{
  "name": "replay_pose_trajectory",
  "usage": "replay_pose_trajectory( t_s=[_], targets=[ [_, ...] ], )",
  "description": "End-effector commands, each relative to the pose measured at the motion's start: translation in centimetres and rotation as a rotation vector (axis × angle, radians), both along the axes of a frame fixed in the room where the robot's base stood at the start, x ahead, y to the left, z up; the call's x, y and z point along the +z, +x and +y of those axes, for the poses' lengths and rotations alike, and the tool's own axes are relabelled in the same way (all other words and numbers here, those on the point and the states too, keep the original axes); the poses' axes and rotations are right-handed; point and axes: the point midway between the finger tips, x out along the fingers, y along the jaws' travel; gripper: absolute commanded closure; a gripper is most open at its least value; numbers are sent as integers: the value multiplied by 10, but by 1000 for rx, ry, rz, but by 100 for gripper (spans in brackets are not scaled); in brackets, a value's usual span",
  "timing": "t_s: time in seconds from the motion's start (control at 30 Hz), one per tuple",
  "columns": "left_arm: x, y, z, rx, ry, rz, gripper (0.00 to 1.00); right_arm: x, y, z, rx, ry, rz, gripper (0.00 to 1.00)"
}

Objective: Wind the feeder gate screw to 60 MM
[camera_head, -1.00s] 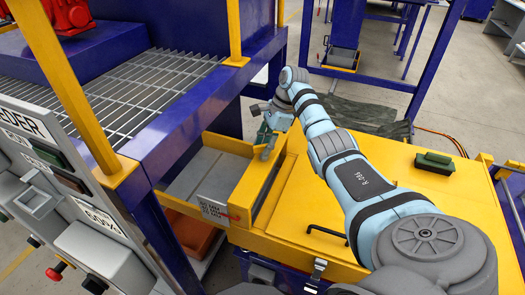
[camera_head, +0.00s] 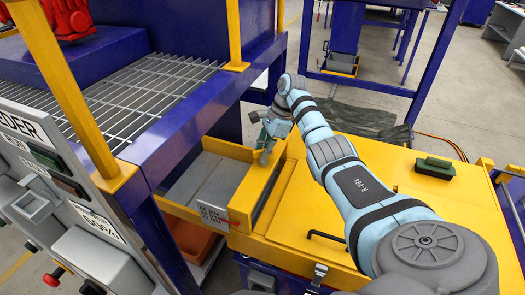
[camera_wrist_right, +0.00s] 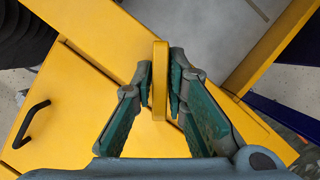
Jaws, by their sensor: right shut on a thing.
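My right gripper (camera_head: 264,150) is over the yellow wall beside the feeder trough (camera_head: 206,178). In the right wrist view, its two green-padded fingers (camera_wrist_right: 160,85) are shut on a narrow yellow piece (camera_wrist_right: 160,70), seen edge-on. I cannot tell whether this piece is the handle of the gate screw; the screw itself is not clearly visible. A white scale plate (camera_head: 213,217) with small dark marks sits on the trough's near side, with a red mark at its right. Its figures are too small to read. My left gripper is not in view.
A yellow cover (camera_head: 330,200) with a black handle (camera_head: 327,237) lies under my right arm. A blue frame with grating (camera_head: 140,95) and a grey feeder panel (camera_head: 60,215) stand at left.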

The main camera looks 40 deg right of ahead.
Motion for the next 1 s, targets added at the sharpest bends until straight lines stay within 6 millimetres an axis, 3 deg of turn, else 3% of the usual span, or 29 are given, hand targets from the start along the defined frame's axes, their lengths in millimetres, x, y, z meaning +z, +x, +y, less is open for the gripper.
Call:
replay_pose_trajectory(
  t_s=[0.57, 1.0],
  targets=[
    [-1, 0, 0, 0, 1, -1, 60, -1, -1, 1, 3, 3, 4, 100],
    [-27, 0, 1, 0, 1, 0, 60, -4, 0, 1, 150, 3, 4, 100]
  ],
)
